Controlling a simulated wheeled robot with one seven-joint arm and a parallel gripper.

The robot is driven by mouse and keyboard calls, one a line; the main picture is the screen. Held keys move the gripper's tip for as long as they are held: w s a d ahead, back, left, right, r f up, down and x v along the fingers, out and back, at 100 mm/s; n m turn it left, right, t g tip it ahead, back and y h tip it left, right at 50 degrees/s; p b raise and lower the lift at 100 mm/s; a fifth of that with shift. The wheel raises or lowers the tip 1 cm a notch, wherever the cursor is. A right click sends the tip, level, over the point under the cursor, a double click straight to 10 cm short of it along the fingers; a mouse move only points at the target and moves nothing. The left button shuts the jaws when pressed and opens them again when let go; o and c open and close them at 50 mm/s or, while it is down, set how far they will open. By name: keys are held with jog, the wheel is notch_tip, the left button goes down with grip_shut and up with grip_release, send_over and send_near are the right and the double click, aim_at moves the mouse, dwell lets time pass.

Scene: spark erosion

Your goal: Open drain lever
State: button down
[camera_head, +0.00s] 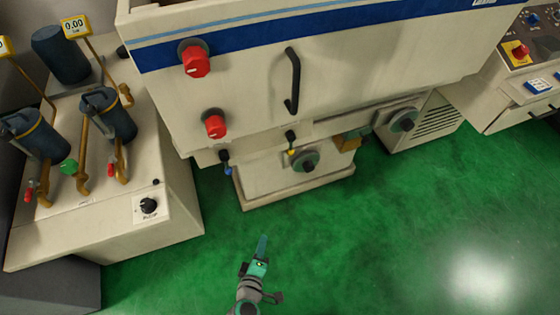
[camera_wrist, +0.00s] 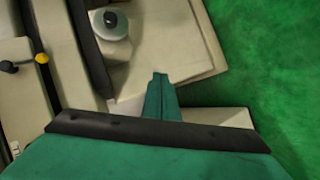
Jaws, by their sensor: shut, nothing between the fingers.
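No label marks which part is the drain lever. Below the machine's tank front, a small black-handled lever with a yellow part (camera_head: 291,143) and a black-and-blue one (camera_head: 226,163) stick out. The wrist view shows a rod with a black knob and a yellow knob (camera_wrist: 41,58) at the left edge. Two large red knobs, an upper one (camera_head: 196,60) and a lower one (camera_head: 214,124), sit on the tank front. My gripper (camera_head: 262,240) is shut and empty, over the green floor in front of the machine, apart from the levers. Its teal fingers (camera_wrist: 160,78) are together in the wrist view.
A black handle (camera_head: 293,80) is on the tank front. Handwheels sit below (camera_head: 305,160) and to the right (camera_head: 403,120). A filter unit (camera_head: 150,225) with pipes and red-handled valves stands left. A control panel (camera_head: 530,50) is at right. The green floor (camera_head: 380,240) is clear.

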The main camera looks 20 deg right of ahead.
aim_at(288, 154)
jog(key=w+r+m+h, duration=0.1)
jog(key=w+r+h, duration=0.4)
jog(key=r, duration=0.3)
jog(key=w+r+m+g+h, duration=0.1)
jog(key=w+r+m+h, duration=0.1)
jog(key=w+r+h, duration=0.3)
notch_tip(288, 154, up, 4)
jog(key=shift+w+r+g+h, duration=0.2)
jog(key=shift+w+g+h, duration=0.15)
jog(key=shift+h, duration=0.25)
jog(key=x, duration=1.4)
jog(key=shift+f, duration=0.1)
